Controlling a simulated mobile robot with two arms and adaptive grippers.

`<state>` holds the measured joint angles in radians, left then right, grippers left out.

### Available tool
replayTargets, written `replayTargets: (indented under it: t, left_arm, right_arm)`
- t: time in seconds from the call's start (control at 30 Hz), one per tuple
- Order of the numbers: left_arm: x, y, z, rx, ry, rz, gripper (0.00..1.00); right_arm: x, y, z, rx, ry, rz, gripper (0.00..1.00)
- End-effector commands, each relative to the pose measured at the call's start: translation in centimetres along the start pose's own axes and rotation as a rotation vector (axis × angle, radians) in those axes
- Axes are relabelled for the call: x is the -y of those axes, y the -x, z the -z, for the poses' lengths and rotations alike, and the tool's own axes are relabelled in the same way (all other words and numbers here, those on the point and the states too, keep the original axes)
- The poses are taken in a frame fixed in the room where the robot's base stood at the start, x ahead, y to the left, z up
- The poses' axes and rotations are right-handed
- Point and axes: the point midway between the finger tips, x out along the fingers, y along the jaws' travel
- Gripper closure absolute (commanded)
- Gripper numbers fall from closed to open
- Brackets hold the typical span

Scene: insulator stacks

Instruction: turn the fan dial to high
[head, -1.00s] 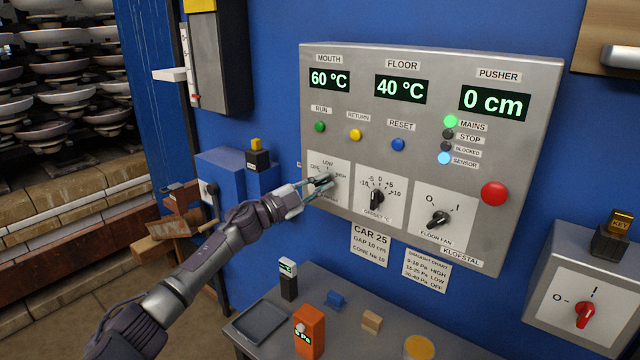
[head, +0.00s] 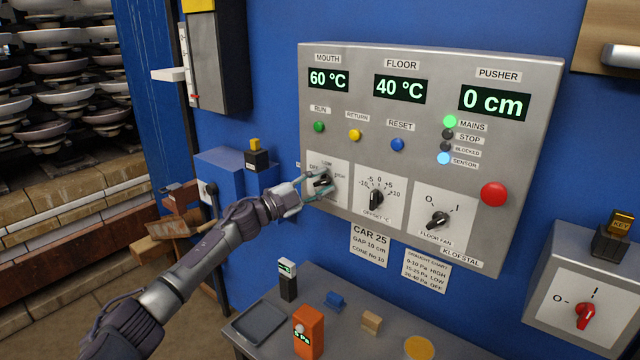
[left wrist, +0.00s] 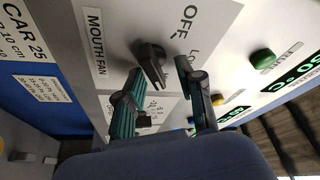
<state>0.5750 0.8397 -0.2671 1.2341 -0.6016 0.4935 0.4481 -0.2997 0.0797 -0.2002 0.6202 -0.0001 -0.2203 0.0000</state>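The mouth fan dial (head: 322,182) is a dark knob on a white plate at the lower left of the grey control panel, with OFF, LOW and HIGH around it. In the head view its bar appears to slant toward HIGH, but the fingers partly cover it. In the left wrist view the dial (left wrist: 151,65) stands just beyond and between the fingertips, with OFF and part of LOW readable. My left gripper (head: 315,188) is open in front of the dial; the fingers (left wrist: 155,78) look apart from it. My right gripper is out of view.
The offset dial (head: 377,198) and floor fan switch (head: 438,219) sit to the right on the same panel (head: 420,150). A red button (head: 494,194) is farther right. Below, a grey table (head: 345,340) holds an orange meter (head: 309,331) and small blocks.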

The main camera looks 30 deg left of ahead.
Motion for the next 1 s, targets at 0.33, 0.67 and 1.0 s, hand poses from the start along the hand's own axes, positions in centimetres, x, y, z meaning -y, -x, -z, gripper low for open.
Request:
replayTargets:
  t: [0.33, 0.67, 1.0]
  left_arm:
    - [-0.3, 1.2, -0.1, -0.001, 0.002, -0.005, 0.62]
    - [-0.5, 7.4, -0.2, 0.001, 0.005, -0.009, 0.62]
    - [-0.3, 11.4, -0.2, 0.0, 0.003, -0.005, 0.62]
  right_arm:
    - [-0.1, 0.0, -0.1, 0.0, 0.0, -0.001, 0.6]
    - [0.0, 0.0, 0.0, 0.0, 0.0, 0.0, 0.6]
    - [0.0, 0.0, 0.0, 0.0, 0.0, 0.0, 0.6]
